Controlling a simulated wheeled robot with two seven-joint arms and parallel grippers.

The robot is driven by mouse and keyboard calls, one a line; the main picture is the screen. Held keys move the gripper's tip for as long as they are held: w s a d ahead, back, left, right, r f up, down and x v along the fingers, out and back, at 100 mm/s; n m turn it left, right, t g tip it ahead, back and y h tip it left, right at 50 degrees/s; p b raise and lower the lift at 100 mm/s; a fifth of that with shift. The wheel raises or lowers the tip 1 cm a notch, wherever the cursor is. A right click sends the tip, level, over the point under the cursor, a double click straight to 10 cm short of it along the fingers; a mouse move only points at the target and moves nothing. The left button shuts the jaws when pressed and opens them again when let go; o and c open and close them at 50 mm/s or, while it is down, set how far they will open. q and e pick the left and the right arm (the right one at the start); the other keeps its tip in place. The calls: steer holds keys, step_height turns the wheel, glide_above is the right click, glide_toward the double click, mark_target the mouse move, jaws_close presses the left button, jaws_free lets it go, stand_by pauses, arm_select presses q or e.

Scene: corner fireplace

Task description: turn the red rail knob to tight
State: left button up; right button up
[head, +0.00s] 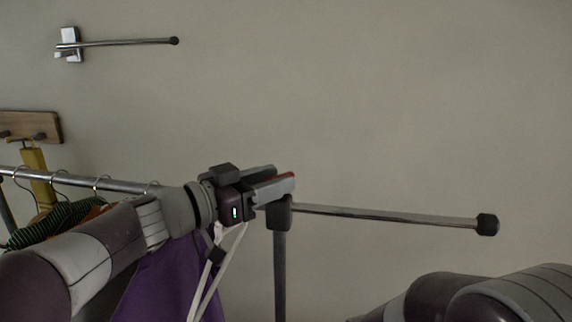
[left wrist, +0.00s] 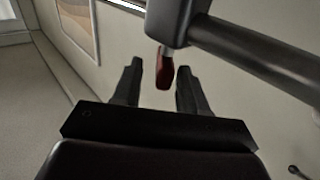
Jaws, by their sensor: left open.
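The red rail knob (left wrist: 165,72) is a narrow red lever on a short metal stem below a dark clamp block (left wrist: 172,20). In the left wrist view it lies between the tips of my left gripper (left wrist: 160,70), with a gap to each finger. The gripper is open and holds nothing. In the head view my left gripper (head: 276,184) is at the clamp block (head: 280,211) on top of the post, and hides most of the knob. A thin red edge shows above the finger. My right gripper is out of view.
A chrome rail (head: 390,215) with a black end cap runs right from the clamp. Clothes, including a purple garment (head: 165,280), hang on the rail at left. A wall arm (head: 120,42) is at upper left. My right arm shows at lower right.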

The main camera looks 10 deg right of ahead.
mark_target(289, 172)
arm_select(q)
steer(key=x, duration=0.3)
steer(key=shift+w+f+p, duration=0.1)
steer(key=shift+w+p, duration=0.2)
steer(key=shift+w, duration=0.1)
steer(key=shift+d, duration=0.3)
steer(key=shift+s, duration=0.3)
steer(key=shift+w, duration=0.2)
jaws_close()
steer(key=shift+r+g+p, duration=0.25)
steer(key=shift+g+p, duration=0.05)
steer(key=shift+p, duration=0.35)
steer(key=m+g+p, duration=0.1)
steer(key=g+p, duration=0.1)
steer(key=m+g+h+p, duration=0.1)
steer(key=m+g+p, duration=0.1)
steer(key=g+p, duration=0.1)
steer(key=m+g+p, duration=0.2)
steer(key=p, duration=0.1)
steer(key=shift+s+d+r+h, duration=0.1)
steer(key=shift+s+r+h, duration=0.05)
steer(key=shift+s+h, duration=0.2)
steer(key=shift+s+f+m+g+p, duration=0.15)
steer(key=shift+m+g+p, duration=0.7)
steer(key=shift+g, duration=0.4)
steer(key=shift+s+f+m+g+p, duration=0.15)
steer(key=shift+m+g+p, duration=0.65)
steer(key=shift+g, duration=0.45)
steer(key=shift+y, duration=0.45)
